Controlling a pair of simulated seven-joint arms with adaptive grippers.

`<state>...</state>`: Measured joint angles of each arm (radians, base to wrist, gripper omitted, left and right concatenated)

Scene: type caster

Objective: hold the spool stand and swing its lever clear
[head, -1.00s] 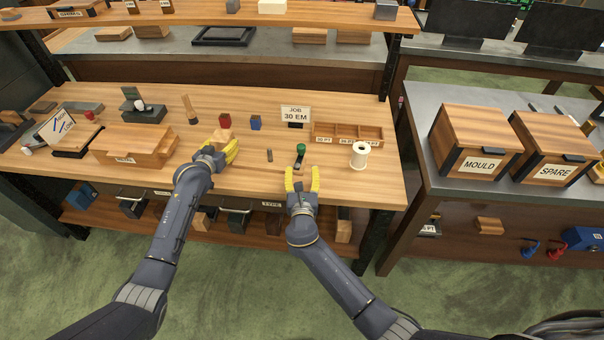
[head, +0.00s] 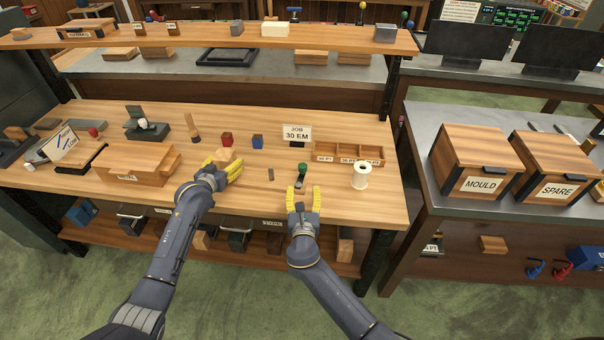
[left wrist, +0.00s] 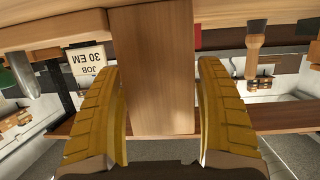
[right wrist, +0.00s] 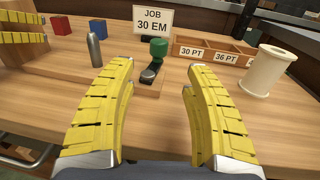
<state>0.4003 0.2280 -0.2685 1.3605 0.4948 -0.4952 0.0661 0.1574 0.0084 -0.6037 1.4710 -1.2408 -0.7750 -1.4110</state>
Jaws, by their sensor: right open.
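A small stand with a green knob (head: 302,168) on a dark lever-like part sits near the front of the bench; the right wrist view shows its green knob (right wrist: 158,49) upright. My right gripper (head: 302,196) is open and empty just in front of it; its fingers (right wrist: 158,95) are apart, with the stand beyond the gap. My left gripper (head: 221,170) is at a light wooden block (head: 224,155) left of the stand. In the left wrist view this block (left wrist: 155,75) fills the gap between the fingers. I cannot tell whether they press on it. A white spool (head: 361,176) stands to the right.
A small grey metal piece (head: 271,174) stands between the grippers. Red (head: 226,139) and blue (head: 257,141) blocks, a "JOB 30 EM" sign (head: 297,134) and a compartment tray (head: 348,153) are behind. A wooden box (head: 135,163) lies left. Bare bench surrounds the stand.

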